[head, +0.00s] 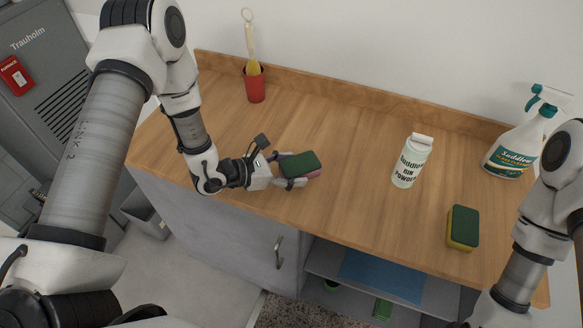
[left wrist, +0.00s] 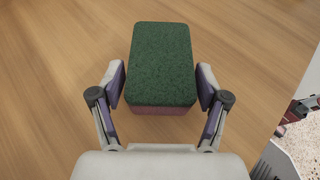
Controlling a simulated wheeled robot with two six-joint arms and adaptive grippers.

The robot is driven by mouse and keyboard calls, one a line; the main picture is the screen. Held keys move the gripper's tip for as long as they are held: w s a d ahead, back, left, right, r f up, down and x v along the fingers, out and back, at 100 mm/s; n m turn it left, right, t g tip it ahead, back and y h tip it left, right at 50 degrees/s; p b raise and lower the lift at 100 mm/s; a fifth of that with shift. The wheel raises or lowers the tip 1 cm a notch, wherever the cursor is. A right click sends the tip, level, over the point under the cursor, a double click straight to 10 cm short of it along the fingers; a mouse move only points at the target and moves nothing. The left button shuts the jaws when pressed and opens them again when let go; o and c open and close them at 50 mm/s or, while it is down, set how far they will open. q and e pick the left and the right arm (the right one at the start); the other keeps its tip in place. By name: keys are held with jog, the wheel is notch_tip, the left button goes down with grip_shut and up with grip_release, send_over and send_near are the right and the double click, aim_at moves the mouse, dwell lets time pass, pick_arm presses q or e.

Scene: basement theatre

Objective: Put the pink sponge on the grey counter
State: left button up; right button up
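The pink sponge (head: 313,174) has a dark green top and a pink lower layer. It is near the front edge of the wooden top and also shows in the left wrist view (left wrist: 162,65). My left gripper (head: 286,170) reaches in from the left, with one finger on each side of the sponge. In the left wrist view its fingers (left wrist: 161,85) seem to leave a thin gap at each side, so it looks open around the sponge. The counter (head: 345,220) has a wood-coloured top over a grey front (head: 215,222). My right gripper is outside the frames.
A yellow-green sponge (head: 463,229), a powder bottle (head: 410,163) and a spray bottle (head: 514,146) stand to the right. A red cup (head: 254,84) with a brush is at the back left. The top is clear between the held area and the powder bottle.

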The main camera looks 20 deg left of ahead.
pick_arm(q)
jog(key=shift+r, duration=0.15)
jog(key=shift+r+p, duration=0.2)
jog(key=shift+p, duration=0.15)
jog(key=v, duration=1.1)
jog(key=shift+s+a, duration=0.35)
